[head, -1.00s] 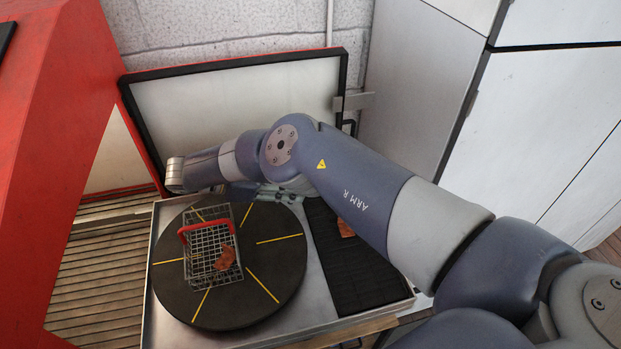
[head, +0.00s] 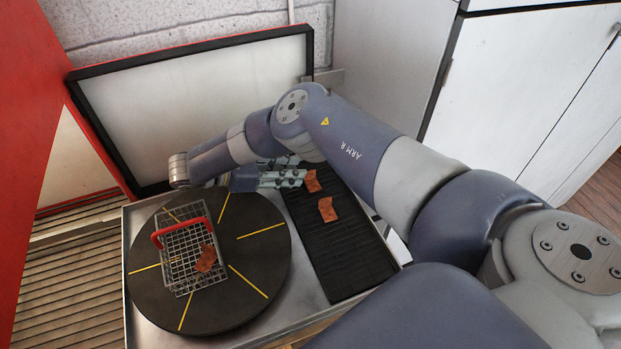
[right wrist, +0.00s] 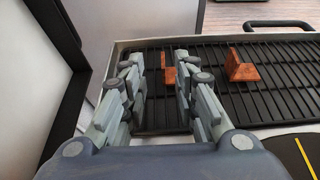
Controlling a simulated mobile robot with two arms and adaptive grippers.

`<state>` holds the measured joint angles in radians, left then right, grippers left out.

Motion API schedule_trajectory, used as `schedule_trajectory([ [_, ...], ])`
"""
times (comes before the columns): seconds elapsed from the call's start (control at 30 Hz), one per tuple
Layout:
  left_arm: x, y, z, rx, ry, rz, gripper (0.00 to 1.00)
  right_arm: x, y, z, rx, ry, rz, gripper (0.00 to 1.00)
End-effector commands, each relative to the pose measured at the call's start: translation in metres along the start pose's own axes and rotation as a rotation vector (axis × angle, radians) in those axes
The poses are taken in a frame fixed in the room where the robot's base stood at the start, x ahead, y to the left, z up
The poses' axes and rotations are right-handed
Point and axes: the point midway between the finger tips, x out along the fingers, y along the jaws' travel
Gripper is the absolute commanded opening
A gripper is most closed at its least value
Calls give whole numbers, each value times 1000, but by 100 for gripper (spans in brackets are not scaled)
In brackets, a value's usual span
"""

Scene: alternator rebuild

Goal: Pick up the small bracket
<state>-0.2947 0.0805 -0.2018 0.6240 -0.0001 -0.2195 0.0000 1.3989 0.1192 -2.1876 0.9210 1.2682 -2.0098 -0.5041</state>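A small orange-brown bracket (head: 312,181) lies on the black ribbed mat (head: 345,262), at the tip of my right gripper (head: 297,178). In the right wrist view the bracket (right wrist: 168,76) shows between the two spread fingers of my right gripper (right wrist: 160,88), beyond or near their tips; I cannot tell if they touch it. The gripper is open and holds nothing. A second similar bracket (head: 327,209) lies apart on the mat, right of the fingers in the right wrist view (right wrist: 241,68). My left gripper is not in view.
A wire basket with a red handle (head: 170,234) stands on a dark round turntable (head: 262,262) with yellow lines. Another orange-brown piece (head: 206,259) is in the basket. A black-framed white panel (head: 200,98) stands behind. White cabinets (head: 520,90) are at the right.

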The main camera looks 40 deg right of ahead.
Motion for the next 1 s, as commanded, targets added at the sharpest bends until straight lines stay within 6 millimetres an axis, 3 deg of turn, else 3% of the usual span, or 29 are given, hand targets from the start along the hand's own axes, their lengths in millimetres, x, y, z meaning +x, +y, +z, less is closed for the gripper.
schedule_trajectory([
  [0.2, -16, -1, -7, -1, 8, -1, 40, 30, -4, 7, 1, -2, -1, 28],
  [0.5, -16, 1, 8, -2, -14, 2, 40, 36, -4, 4, 2, 0, -1, 28],
  [0.63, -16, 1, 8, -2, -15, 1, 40, 36, -4, 4, 2, 0, -1, 0],
  [1.0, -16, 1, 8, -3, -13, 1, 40, 36, -3, 4, 2, -1, -1, 0],
])
